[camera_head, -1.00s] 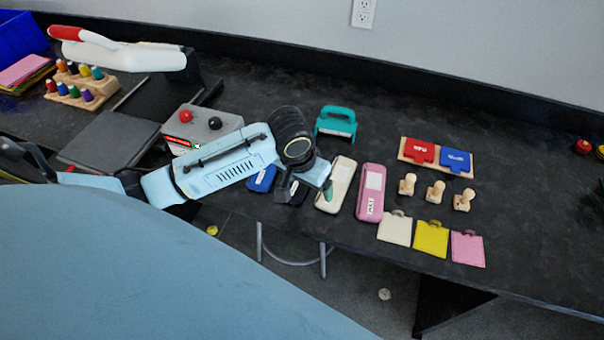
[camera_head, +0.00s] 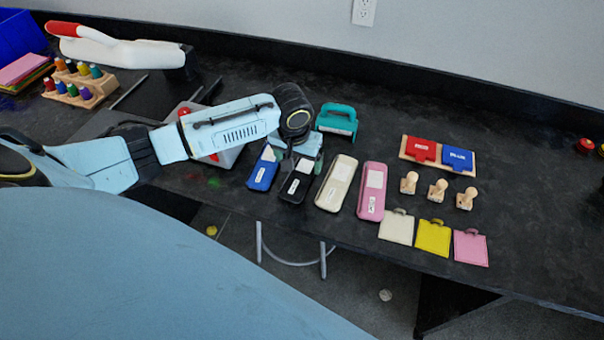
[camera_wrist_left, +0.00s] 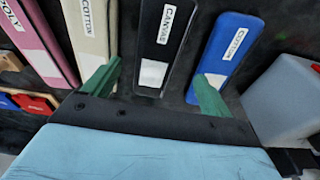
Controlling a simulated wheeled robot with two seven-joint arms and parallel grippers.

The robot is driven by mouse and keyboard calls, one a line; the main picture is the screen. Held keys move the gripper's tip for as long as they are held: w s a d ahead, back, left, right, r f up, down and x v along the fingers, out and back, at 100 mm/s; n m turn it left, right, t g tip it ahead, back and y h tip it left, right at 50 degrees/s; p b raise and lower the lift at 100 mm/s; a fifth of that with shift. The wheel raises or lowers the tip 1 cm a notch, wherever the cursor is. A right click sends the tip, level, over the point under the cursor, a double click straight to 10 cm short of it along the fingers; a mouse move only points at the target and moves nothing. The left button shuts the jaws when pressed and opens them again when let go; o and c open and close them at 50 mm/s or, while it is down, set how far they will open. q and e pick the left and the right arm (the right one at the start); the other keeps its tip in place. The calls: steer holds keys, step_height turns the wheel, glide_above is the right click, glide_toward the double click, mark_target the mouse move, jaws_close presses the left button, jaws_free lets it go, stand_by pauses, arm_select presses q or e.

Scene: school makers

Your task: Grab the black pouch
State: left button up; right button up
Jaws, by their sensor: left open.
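The black pouch (camera_head: 297,184) lies on the dark table between the blue pouch (camera_head: 263,170) and the cream pouch (camera_head: 336,184). It has white labels, and in the left wrist view the black pouch (camera_wrist_left: 165,42) reads "CANVAS". My left gripper (camera_head: 297,155) is over its far end. In the left wrist view the open green fingers (camera_wrist_left: 155,85) are spread to either side of the black pouch, one near the cream pouch and one over the blue pouch. Nothing is held. My right gripper is not in view.
A pink pouch (camera_head: 372,191) lies right of the cream one. A teal tool (camera_head: 337,120) stands behind. A grey box with a red button (camera_head: 184,111) is partly hidden behind my left arm. Stamps, small tags and red and blue pads lie farther right.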

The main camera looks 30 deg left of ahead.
mark_target(302, 171)
arm_select(q)
steer(key=f, duration=0.2)
steer(key=w+f+b, duration=0.1)
steer(key=f, duration=0.2)
steer(key=shift+w, duration=0.2)
steer(key=shift+r, duration=0.1)
steer(key=shift+c, duration=0.2)
steer(key=c, duration=1)
